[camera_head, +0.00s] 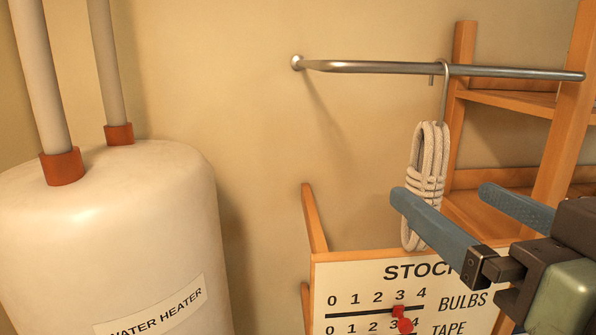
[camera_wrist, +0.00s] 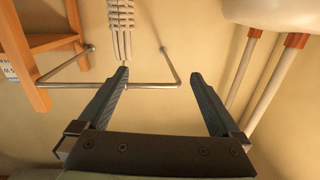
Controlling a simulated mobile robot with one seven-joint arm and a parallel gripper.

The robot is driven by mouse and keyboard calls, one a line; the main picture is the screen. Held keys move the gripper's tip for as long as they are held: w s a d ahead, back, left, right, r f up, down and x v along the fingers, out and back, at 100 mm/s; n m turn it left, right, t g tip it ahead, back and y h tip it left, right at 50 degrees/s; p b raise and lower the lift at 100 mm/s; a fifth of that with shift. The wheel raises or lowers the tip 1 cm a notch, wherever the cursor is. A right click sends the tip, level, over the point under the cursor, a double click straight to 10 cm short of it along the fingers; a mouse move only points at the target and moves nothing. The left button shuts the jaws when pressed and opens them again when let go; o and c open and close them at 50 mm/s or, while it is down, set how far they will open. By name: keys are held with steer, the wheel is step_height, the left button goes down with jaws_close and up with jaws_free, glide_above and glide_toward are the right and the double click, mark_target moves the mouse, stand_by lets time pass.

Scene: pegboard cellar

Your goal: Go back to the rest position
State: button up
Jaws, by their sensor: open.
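My gripper (camera_head: 443,192) is at the right of the head view, its two blue fingers apart with nothing held between them. It also shows open in the wrist view (camera_wrist: 160,74). A coil of pale rope (camera_head: 430,160) hangs by a metal hook (camera_head: 444,90) from a steel rail (camera_head: 400,68) on the wall. The near finger crosses in front of the lower part of the coil in the head view. In the wrist view the coil (camera_wrist: 121,28) is beyond the left fingertip, and the rail (camera_wrist: 160,86) passes behind the fingers. Whether a finger touches the rope cannot be told.
A white water heater (camera_head: 120,230) with two pipes stands at the left. A wooden shelf unit (camera_head: 510,103) is at the right. A stock board (camera_head: 350,280) with a red slider (camera_head: 404,325) is below the rope. Bare wall lies between heater and rope.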

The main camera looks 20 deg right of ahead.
steer(key=w+a+r+n+t+y+b, duration=0.1)
steer(key=a+r+t+b, duration=0.2)
steer(key=a, duration=0.8)
steer(key=w+a+r+n+t+y+b, duration=0.1)
steer(key=a+r+t+b, duration=0.2)
steer(key=a+t, duration=0.4)
steer(key=a+r, duration=0.1)
steer(key=a, duration=0.3)
steer(key=shift+w, duration=0.3)
